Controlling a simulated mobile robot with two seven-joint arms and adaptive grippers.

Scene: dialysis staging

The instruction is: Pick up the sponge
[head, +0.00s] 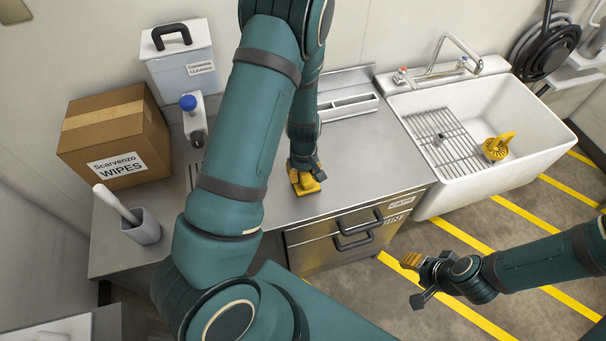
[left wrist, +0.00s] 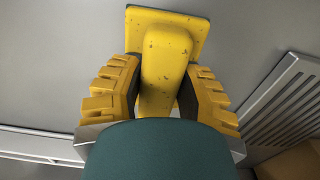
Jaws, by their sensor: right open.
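A yellow, pitted piece that looks like the sponge (left wrist: 168,55) has a flat square end and a raised ridge. In the left wrist view, the ridge lies between the two yellow-padded fingers of my left gripper (left wrist: 160,98). The fingers are close on both sides of it; whether they press on it is unclear. In the head view, my left gripper (head: 304,172) is low over the steel counter, and its arm hides much of the area. My right gripper (head: 413,280) is open and empty over the floor, in front of the counter and sink.
The steel counter (head: 350,150) carries a cardboard wipes box (head: 115,135), a cleaner container (head: 185,68), a blue-topped dispenser (head: 195,120) and a grey holder (head: 143,228) with a handle in it. A white sink (head: 470,187) at right holds a rack and a yellow item (head: 495,148).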

